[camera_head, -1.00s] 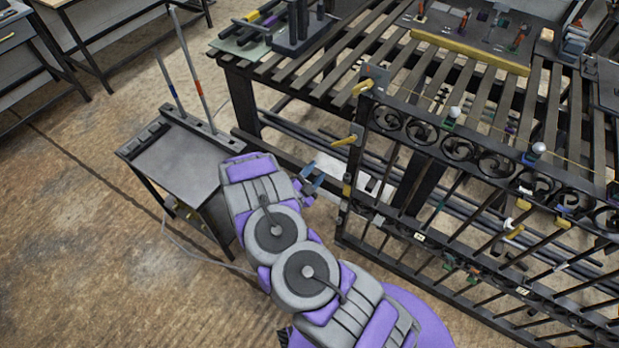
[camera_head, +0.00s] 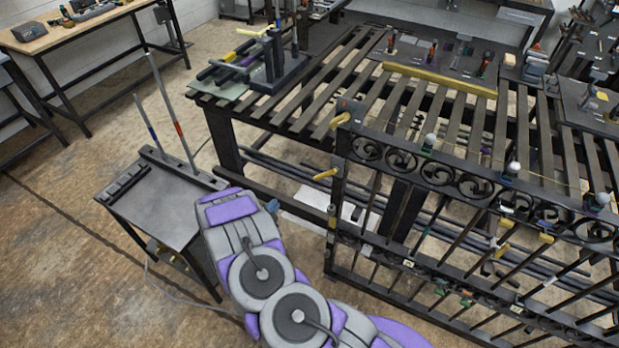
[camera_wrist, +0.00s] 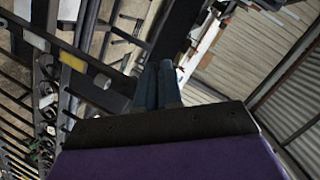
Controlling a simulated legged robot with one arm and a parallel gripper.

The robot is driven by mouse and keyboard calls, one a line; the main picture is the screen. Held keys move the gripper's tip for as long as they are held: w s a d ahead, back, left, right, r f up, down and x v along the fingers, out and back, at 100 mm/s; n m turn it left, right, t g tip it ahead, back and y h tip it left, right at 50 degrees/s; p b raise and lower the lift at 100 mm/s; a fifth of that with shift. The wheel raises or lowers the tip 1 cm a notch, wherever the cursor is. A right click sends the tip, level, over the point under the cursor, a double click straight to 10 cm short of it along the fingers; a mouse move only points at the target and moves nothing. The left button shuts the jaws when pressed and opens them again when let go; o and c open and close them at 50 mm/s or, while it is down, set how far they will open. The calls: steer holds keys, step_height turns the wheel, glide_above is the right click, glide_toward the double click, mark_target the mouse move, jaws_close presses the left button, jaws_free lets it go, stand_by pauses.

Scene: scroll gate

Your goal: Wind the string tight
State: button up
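A thin string (camera_head: 470,152) runs along the top of the black scroll gate (camera_head: 400,160), past several white-topped posts (camera_head: 430,141). At the gate's left post, an upper yellow handle (camera_head: 340,119) and a lower yellow handle (camera_head: 326,174) stick out to the left. My gripper (camera_head: 272,206) is left of and below the lower handle in the head view, apart from the gate and mostly hidden by my arm. In the wrist view my gripper's two blue-grey fingers (camera_wrist: 158,72) lie close together with nothing visible between them. Whether the string is slack cannot be told.
A slatted table (camera_head: 310,95) stands behind the gate. A small dark cart (camera_head: 160,205) with two upright rods is left of my arm. Several coloured clips and tools hang on the gate's bars. Bare floor (camera_head: 60,260) lies at the left.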

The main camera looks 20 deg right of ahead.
steer(key=w+a+y, duration=0.2)
steer(key=w, duration=0.1)
steer(key=w+a+n+y, duration=0.1)
steer(key=w+a+y, duration=0.1)
steer(key=w+a, duration=0.1)
steer(key=w+a+f+y, duration=0.1)
steer(key=w+a, duration=0.2)
steer(key=shift+w+n+y, duration=0.4)
jaws_close()
steer(key=w+a+r+n+g+y+b, duration=0.1)
steer(key=w+a+r+n+g+y, duration=0.25)
steer(key=w+a+n+y, duration=0.2)
steer(key=s+d+r+n+g+h+b, duration=0.1)
steer(key=s+d+r+g+h, duration=0.3)
steer(key=d+r, duration=0.65)
steer(key=s+d+r+g+h, duration=0.4)
steer(key=d+r, duration=0.3)
steer(key=d, duration=0.7)
steer(key=y+b, duration=0.2)
steer(key=b, duration=0.1)
glide_above(314, 178)
steer(key=shift+h, duration=0.25)
steer(key=shift+d+f, duration=0.1)
steer(key=shift+f, duration=5.55)
